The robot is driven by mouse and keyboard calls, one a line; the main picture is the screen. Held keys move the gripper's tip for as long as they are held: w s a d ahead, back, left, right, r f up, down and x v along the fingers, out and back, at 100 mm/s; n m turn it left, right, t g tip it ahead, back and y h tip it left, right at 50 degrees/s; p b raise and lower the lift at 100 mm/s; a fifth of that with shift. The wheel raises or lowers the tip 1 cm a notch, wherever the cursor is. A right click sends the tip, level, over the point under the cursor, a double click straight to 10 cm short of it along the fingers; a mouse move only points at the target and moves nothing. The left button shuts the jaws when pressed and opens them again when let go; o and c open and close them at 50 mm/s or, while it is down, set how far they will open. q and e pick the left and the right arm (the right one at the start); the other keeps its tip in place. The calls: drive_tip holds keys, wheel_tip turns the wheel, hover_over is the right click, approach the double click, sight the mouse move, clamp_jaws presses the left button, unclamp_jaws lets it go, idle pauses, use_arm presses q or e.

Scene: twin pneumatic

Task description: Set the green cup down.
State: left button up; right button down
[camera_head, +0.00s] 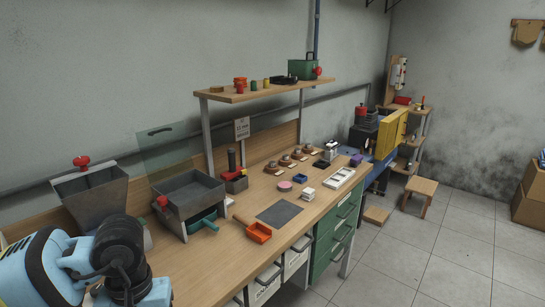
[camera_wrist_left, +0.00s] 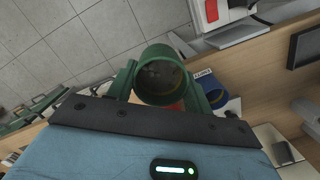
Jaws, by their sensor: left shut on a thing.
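The green cup (camera_wrist_left: 160,72) shows in the left wrist view, with its round mouth facing the camera and a dark interior. I cannot tell what is inside it. My left gripper (camera_wrist_left: 161,88) is shut on the cup, with a green finger on each side of it. Beyond the cup, parts of the wooden bench and the tiled floor show. In the head view my left arm is at the lower left corner, and neither the gripper's fingers nor the held cup can be made out. My right gripper is in neither view.
The wooden bench (camera_head: 240,207) carries a grey hopper (camera_head: 92,192), a grey open bin (camera_head: 190,193), an orange scoop (camera_head: 259,232), a dark mat (camera_head: 279,214) and a pink disc (camera_head: 285,186). A shelf (camera_head: 262,90) stands above. The dark mat is bare. Green drawers (camera_head: 333,239) are below.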

use_arm(q)
drive_tip(key=shift+s+d+f+m, duration=0.15)
drive_tip(key=shift+s+m, duration=0.15)
drive_tip(key=shift+m, duration=0.4)
drive_tip(key=shift+s+d+f+m, duration=0.15)
drive_tip(key=shift+s+m, duration=0.1)
drive_tip(key=shift+m, duration=0.45)
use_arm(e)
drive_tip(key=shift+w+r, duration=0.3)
